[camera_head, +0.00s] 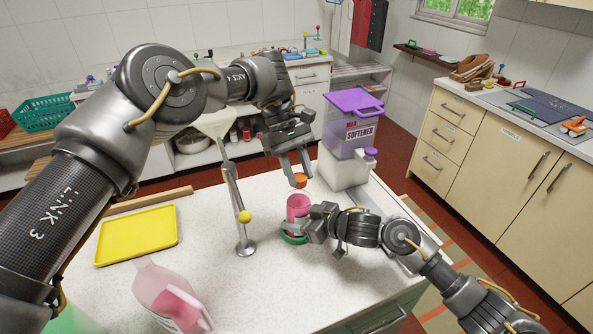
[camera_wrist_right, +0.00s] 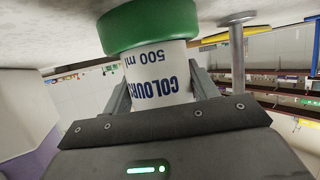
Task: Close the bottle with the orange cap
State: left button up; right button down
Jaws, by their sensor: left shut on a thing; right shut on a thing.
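The bottle (camera_head: 298,203) stands on the white counter, with pink showing in its upper part and green at its base (camera_head: 292,239). My right gripper (camera_head: 312,224) is shut around its side. In the right wrist view, which is upside down, the bottle (camera_wrist_right: 157,75) has a white body with blue "COLOUR" and "500 ml" lettering, between the fingers. The orange cap (camera_head: 300,179) is at the fingertips of my left gripper (camera_head: 297,173), which is shut on it. The cap is just above the bottle's top, with a small gap visible. The bottle's mouth is hard to make out.
A yellow tray (camera_head: 138,236) and a pink jug (camera_head: 170,297) are farther left. Counter is clear in front.

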pick_arm(q)
jog(key=shift+m+y, duration=0.4)
jog(key=shift+m, duration=0.3)
jog(key=shift+a, duration=0.1)
jog(key=o, duration=0.9)
jog(key=shift+o, duration=0.2)
jog(key=shift+r, duration=0.1)
jog(key=shift+r, duration=2.2)
jog(key=shift+c, duration=0.2)
